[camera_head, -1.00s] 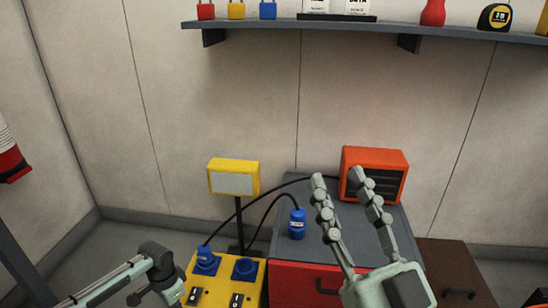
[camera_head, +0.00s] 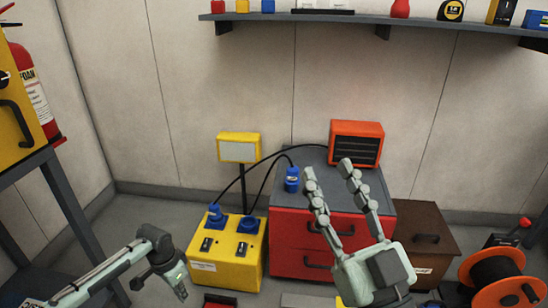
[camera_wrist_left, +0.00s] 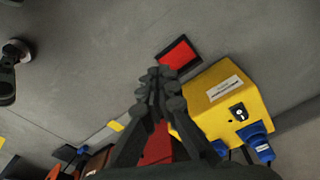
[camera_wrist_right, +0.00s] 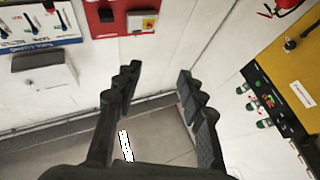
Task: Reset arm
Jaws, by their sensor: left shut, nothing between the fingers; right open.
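My left gripper (camera_head: 182,290) is low in the head view, left of the yellow socket box (camera_head: 226,264), and partly cut off from clear sight. In the left wrist view its fingers (camera_wrist_left: 160,76) are together with nothing between them, over the grey floor beside the yellow box (camera_wrist_left: 232,100). My right gripper (camera_head: 328,168) is raised, fingers pointing up and spread, in front of the red drawer cabinet (camera_head: 290,255) in the head view. The right wrist view shows its fingers (camera_wrist_right: 157,74) apart and empty, with the wall and floor beyond.
A blue plug (camera_head: 292,180) and an orange heater-like box (camera_head: 356,142) stand on the cabinet. A brown chest (camera_head: 425,240) and an orange cable reel (camera_head: 492,275) are at right. A fire extinguisher (camera_head: 36,95) and yellow cabinet (camera_head: 18,110) are at left. A shelf (camera_head: 370,20) runs above.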

